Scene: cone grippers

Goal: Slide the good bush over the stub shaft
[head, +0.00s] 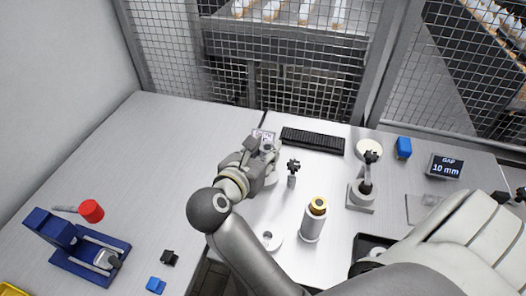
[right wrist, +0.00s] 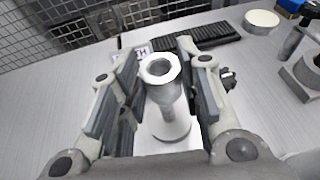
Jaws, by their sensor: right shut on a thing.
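My right gripper (head: 264,160) is shut on a silver bush (right wrist: 160,70); the gripper also shows in the right wrist view (right wrist: 158,88). The bush is a thick-walled ring, its open bore facing the camera, between the two finger pads. Below it a narrower grey stub shaft (right wrist: 168,108) stands on a round pale base (right wrist: 163,138). I cannot tell whether the bush is around the shaft top or just above it. In the head view the fingers hide most of this. My left gripper is not in view.
A silver cylinder (head: 312,226) with a gold ring on top and a pale ring (head: 271,240) are near the front. A small dark-knobbed post (head: 292,174) is close to the right gripper. A black ribbed strip (head: 312,141) lies behind. A gap display (head: 446,167) reads 10 mm.

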